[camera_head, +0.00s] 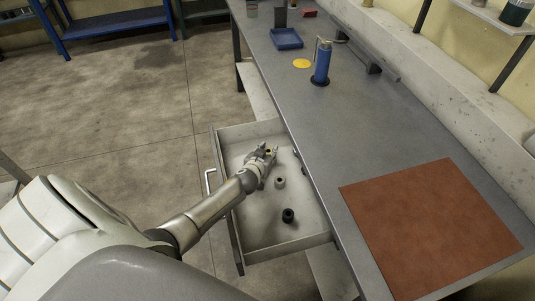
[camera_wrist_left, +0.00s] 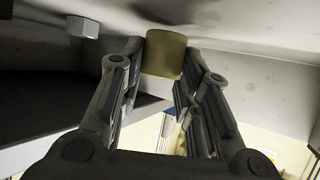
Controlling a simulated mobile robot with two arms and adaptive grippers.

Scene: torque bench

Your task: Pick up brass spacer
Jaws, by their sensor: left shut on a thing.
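The brass spacer (camera_wrist_left: 165,53) is a short, dull gold cylinder. In the left wrist view it sits between the fingertips of my left gripper (camera_wrist_left: 163,80). In the head view my left gripper (camera_head: 266,155) is inside the open drawer (camera_head: 262,240), shut on the spacer, with only a small yellowish bit of it showing. Whether the spacer touches the drawer floor I cannot tell. My right gripper is not in view.
In the drawer are a pale grey ring-like part (camera_head: 279,182) close to my gripper and a black part (camera_head: 288,215) nearer the front. The grey bench (camera_head: 320,130) runs beside the drawer, with a brown mat (camera_head: 430,225), blue cylinder (camera_head: 322,65), yellow disc (camera_head: 302,63) and blue tray (camera_head: 286,39).

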